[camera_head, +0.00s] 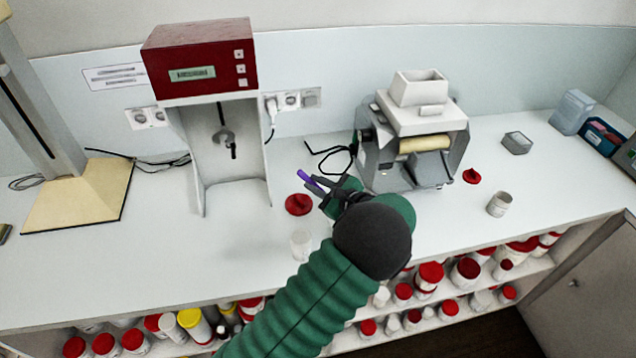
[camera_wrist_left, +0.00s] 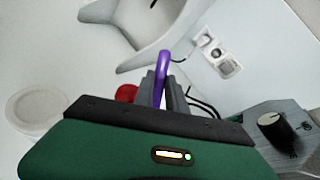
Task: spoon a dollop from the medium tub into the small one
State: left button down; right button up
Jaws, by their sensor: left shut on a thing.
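My left gripper (camera_head: 326,187) is shut on a purple spoon (camera_head: 309,179), above the counter between the mixer stand and the roller mill. In the wrist view the spoon (camera_wrist_left: 163,66) stands up between the fingers (camera_wrist_left: 160,90) as a purple curved piece; its far end is not clear. A whitish open tub (camera_head: 301,243) stands on the counter left of my forearm; a pale round tub also shows in the wrist view (camera_wrist_left: 37,112). Another white open tub (camera_head: 499,204) stands at the right near the front edge. I cannot tell their contents. My right gripper is not in view.
A red lid (camera_head: 298,204) lies behind the left tub, another (camera_head: 472,176) near the mill (camera_head: 412,135). The red-topped mixer stand (camera_head: 200,65) is at the back left. A small grey dish (camera_head: 517,142) sits right. Counter at left front is clear.

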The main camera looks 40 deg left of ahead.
pick_arm(q)
jog(key=d, duration=0.6)
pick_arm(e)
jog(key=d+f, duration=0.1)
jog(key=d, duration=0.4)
pick_arm(q)
notch_tip(320, 180, up, 6)
jog(key=a+p, duration=0.2)
jog(key=p, duration=0.3)
jog(key=shift+r, duration=0.25)
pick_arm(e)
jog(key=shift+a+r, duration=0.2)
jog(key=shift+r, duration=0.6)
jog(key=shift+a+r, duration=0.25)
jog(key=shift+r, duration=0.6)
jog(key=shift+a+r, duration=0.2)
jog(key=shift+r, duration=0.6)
